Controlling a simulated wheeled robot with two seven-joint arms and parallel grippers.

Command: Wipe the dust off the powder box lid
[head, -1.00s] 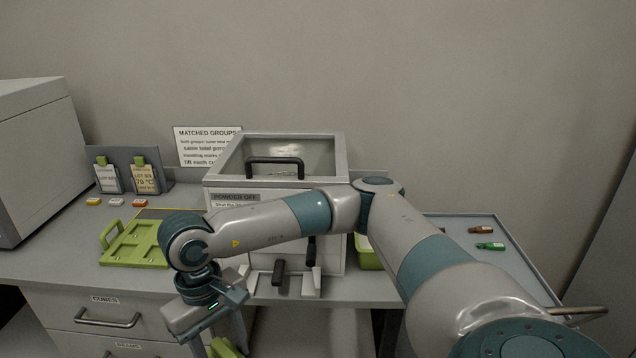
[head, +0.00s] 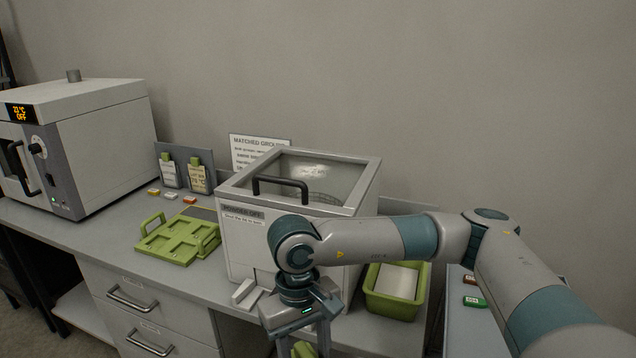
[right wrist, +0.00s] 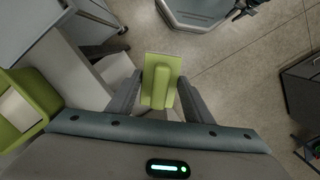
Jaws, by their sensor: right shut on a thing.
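The powder box (head: 240,245) stands on the bench, its front partly hidden by my right arm. Its lid (head: 230,187) is closed, with a grey frame, a clear pane and a black handle (head: 281,182). A whitish dusty patch (head: 313,170) shows on the pane towards the back. My right gripper (head: 310,342) points down in front of the box, below lid height. In the right wrist view it is shut on a green block with a raised grip (right wrist: 160,82), possibly a wiper. The block's lower part is cut off in the head view. My left gripper is not in view.
A green tray (head: 160,250) lies on the bench left of the box. A green bin (head: 397,308) with something white inside is at its right. An oven (head: 85,130) and label holders stand further left. Air above the lid is clear.

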